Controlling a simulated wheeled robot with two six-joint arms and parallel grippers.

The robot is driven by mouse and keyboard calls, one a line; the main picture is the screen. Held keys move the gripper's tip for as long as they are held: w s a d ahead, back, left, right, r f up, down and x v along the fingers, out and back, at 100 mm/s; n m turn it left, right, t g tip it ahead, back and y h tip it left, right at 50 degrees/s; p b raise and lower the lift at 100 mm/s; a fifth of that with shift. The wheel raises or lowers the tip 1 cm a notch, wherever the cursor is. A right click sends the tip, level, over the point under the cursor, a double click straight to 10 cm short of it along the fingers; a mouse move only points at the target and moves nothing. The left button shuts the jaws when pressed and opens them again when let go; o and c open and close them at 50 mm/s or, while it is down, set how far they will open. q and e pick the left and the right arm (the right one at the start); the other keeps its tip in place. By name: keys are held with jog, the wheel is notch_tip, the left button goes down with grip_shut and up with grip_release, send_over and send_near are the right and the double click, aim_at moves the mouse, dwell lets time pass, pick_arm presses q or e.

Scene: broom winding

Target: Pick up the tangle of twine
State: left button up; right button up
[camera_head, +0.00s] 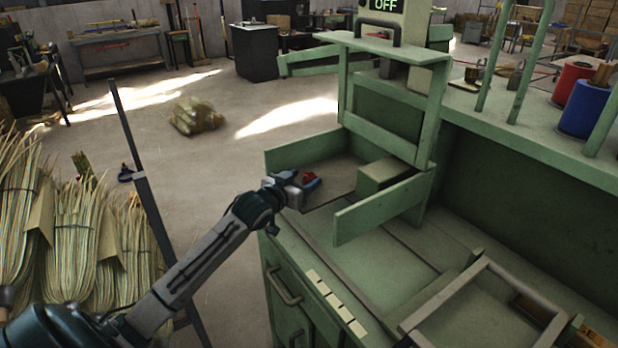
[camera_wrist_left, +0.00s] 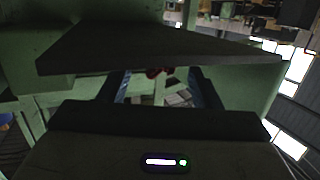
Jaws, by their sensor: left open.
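A small red thing (camera_head: 309,177), which looks like the tangle of twine, shows at the tip of my left gripper (camera_head: 303,187) in the head view. It is in the shallow green bay (camera_head: 340,172) of the machine. In the left wrist view the red tangle (camera_wrist_left: 155,73) shows between the two dark blue fingers of my left gripper (camera_wrist_left: 158,88), partly hidden by a dark edge above it. The gripper is open, with the fingers apart. I cannot tell whether they touch the red thing. My right gripper is not in view.
Green side boards (camera_head: 380,208) and an upright frame (camera_head: 395,60) stand close around the gripper. A green block (camera_head: 385,176) lies to its right. Red (camera_head: 572,83) and blue (camera_head: 585,108) spools stand on the right shelf. Broom straw (camera_head: 75,240) is at left.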

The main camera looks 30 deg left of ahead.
aim_at(306, 178)
pick_arm(q)
jog(key=w, duration=0.3)
jog(key=shift+w+d+f+p, duration=0.15)
jog(key=shift+f+p, duration=0.15)
jog(key=shift+f, duration=0.1)
jog(key=shift+r, duration=0.1)
jog(key=c, duration=1.1)
